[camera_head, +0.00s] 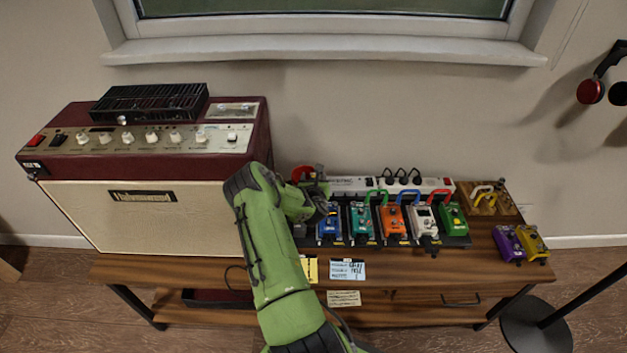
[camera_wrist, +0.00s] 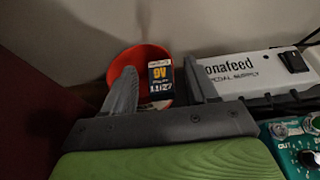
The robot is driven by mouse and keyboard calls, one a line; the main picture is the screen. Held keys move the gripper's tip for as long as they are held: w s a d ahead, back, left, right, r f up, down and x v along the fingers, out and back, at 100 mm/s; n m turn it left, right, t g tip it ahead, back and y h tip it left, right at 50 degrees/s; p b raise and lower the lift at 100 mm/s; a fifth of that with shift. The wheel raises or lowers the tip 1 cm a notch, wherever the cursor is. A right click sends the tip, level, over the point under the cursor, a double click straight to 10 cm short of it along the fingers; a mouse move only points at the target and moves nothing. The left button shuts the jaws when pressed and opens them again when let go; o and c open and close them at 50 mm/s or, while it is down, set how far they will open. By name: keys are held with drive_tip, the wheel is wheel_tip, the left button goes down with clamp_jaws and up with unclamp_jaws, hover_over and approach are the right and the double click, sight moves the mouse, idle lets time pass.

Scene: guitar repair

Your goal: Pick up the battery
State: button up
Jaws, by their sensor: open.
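The battery (camera_wrist: 160,80) is a small dark block with a "9V" label in the wrist view. It stands in or against a round red-orange bowl (camera_wrist: 133,63); I cannot tell how deep it sits. My gripper (camera_wrist: 158,88) is open, with one finger left of the battery and the other to its right. Whether the fingers touch it is unclear. In the head view the red bowl (camera_head: 303,173) shows at the back of the table, right of the amplifier, and my arm hides the battery there.
A white power supply strip (camera_wrist: 262,72) lies right of the bowl, and a teal pedal (camera_wrist: 296,140) is nearby. The large amplifier (camera_head: 110,205) stands on the left, with the wall behind. Coloured pedals fill the board (camera_head: 455,240) on the right of the wooden table (camera_head: 420,268).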

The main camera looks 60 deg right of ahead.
clamp_jaws()
wheel_tip(320, 180, up, 10)
drive_tip(key=p, duration=0.5)
drive_tip(key=b, duration=1.1)
approach(307, 169)
drive_tip(key=d, duration=0.1)
drive_tip(key=w+d, duration=0.1)
drive_tip(key=d, duration=0.1)
drive_tip(key=w+d, duration=0.1)
drive_tip(key=shift+w+d, duration=0.2)
drive_tip(key=shift+d, duration=0.2)
drive_tip(key=shift+r, duration=0.15)
